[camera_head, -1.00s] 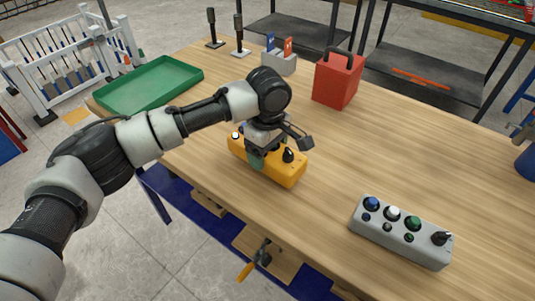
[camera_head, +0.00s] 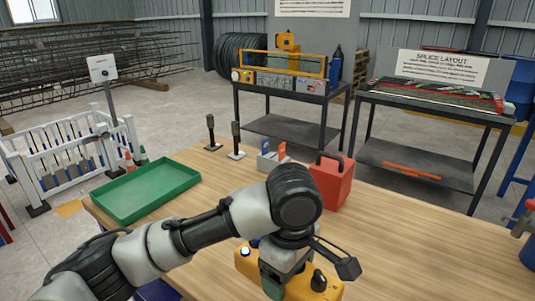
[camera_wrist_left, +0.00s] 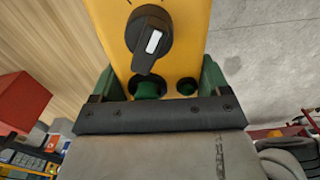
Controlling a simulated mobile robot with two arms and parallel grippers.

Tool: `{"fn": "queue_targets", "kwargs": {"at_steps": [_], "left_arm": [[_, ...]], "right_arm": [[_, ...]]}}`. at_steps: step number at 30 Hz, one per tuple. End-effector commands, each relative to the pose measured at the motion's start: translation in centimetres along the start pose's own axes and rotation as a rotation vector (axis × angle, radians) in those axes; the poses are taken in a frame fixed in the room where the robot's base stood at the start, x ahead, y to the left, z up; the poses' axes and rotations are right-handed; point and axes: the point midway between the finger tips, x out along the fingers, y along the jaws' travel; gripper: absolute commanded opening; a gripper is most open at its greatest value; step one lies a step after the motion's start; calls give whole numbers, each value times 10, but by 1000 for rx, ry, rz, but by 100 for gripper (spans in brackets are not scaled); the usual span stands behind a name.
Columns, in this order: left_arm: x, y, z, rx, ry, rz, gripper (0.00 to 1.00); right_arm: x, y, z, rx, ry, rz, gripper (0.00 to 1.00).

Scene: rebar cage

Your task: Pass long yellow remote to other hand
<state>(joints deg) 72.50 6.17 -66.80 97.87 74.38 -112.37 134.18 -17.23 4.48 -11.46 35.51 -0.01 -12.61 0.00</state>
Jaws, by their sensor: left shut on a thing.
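The long yellow remote (camera_head: 327,289) is at the bottom of the head view, with a black knob at its right end and a light button at its left. Its lower edge is cut off by the frame. My left gripper (camera_head: 284,276) is shut on it around the middle, and my wrist hides part of it. My right gripper is not in view.
A red case (camera_head: 333,182) with a black handle stands on the wooden table (camera_head: 420,240) behind the gripper. A green tray (camera_head: 147,190) lies at the left. A small grey holder (camera_head: 271,163) and two black upright tools (camera_head: 236,140) are at the back edge.

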Motion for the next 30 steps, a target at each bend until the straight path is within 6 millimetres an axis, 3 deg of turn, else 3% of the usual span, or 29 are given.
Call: {"fn": "queue_targets", "kwargs": {"at_steps": [5,15,22,30], "left_arm": [[15,-21,-36,109,-8,7,39],[60,-115,-116,529,-7,15,39],[74,-171,-138,763,0,4,39],[78,-192,-144,860,2,-2,39]], "right_arm": [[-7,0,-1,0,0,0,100],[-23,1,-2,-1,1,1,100],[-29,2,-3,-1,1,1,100],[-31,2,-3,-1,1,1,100]]}}
